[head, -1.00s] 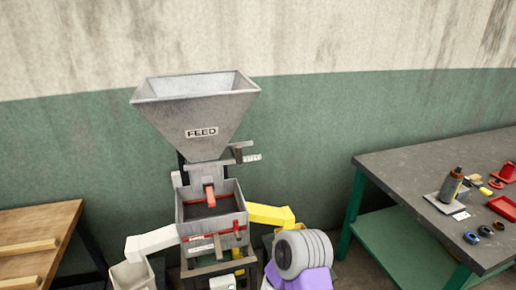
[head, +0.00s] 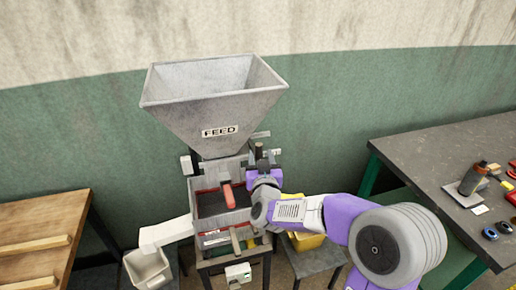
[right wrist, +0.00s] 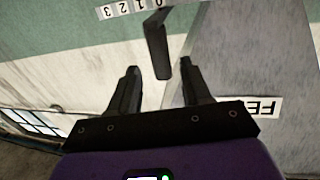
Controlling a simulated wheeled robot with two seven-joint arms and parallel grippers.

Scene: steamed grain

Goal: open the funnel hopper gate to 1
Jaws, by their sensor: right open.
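The funnel hopper (head: 212,115) is a grey metal funnel with a FEED label, standing above the machine. Its dark gate handle (head: 259,149) sticks up at the right below the funnel. In the right wrist view the handle (right wrist: 157,48) hangs down near the 0 end of a white number scale (right wrist: 122,9), which reads upside down. My right gripper (right wrist: 159,66) is open, with the handle's end reaching between its spread fingertips and no clear contact. In the head view the right gripper (head: 263,160) partly hides the gate's lower part. My left gripper is out of view.
A red lever (head: 229,195) lies over the tray box just left of my gripper. A white chute (head: 166,232) and a bin (head: 148,268) are at the lower left. A wooden table (head: 35,230) stands left, a grey workbench (head: 420,160) with small items right.

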